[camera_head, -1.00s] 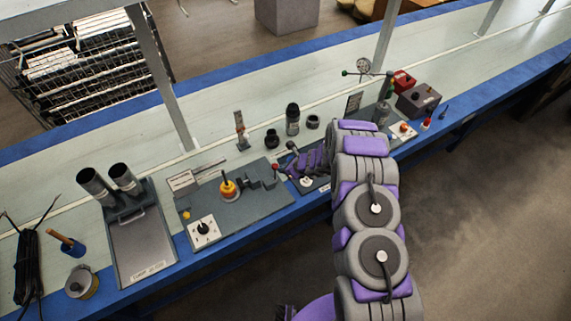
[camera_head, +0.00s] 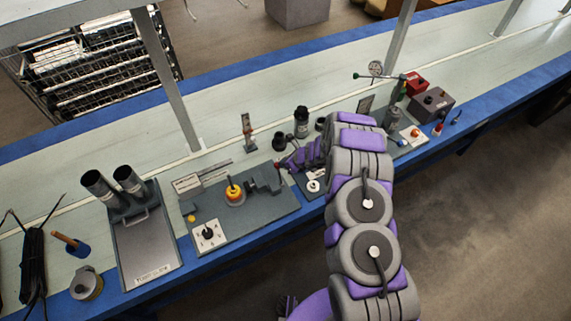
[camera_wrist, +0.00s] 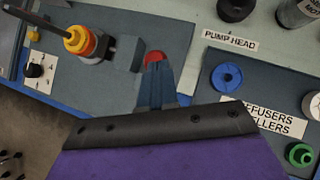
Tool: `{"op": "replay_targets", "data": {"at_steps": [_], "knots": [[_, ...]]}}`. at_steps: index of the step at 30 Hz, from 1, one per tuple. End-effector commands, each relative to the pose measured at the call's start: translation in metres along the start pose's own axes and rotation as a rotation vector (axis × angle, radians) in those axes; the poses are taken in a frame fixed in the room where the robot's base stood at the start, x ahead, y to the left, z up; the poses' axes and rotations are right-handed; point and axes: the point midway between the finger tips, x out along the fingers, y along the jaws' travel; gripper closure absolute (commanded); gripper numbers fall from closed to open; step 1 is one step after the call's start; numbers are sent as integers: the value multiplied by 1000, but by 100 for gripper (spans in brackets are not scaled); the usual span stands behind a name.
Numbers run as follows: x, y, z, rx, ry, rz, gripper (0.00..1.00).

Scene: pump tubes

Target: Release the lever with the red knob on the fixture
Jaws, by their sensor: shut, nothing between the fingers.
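The fixture (camera_head: 262,208) is a dark grey plate near the front edge of the bench, with a yellow-orange knob (camera_head: 235,193) on a post and a dark clamp mechanism (camera_head: 262,186). The lever's red knob (camera_wrist: 154,58) shows in the wrist view right at my fingertips, partly covered by them. In the head view the red knob (camera_head: 278,165) is a small spot at the plate's right end. My gripper (camera_wrist: 154,70) is shut, with its fingers together and empty. I cannot tell whether the fingertips touch the knob. The lever's shaft is mostly hidden.
A plate with a blue ring (camera_wrist: 227,77) and a green ring (camera_wrist: 299,154) lies to the right. Black cylindrical parts (camera_head: 301,122) stand behind. A white dial switch (camera_head: 208,235) sits at the fixture's front left. A tray with two tubes (camera_head: 146,246) stands further left.

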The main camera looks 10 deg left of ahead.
Motion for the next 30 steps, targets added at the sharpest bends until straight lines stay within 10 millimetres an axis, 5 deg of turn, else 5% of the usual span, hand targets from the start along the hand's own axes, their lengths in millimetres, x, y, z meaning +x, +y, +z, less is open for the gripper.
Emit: {"op": "replay_targets", "data": {"at_steps": [22,30], "knots": [[2,-2,2,0,0,2,100],[-31,-12,-14,3,-2,2,100]]}}
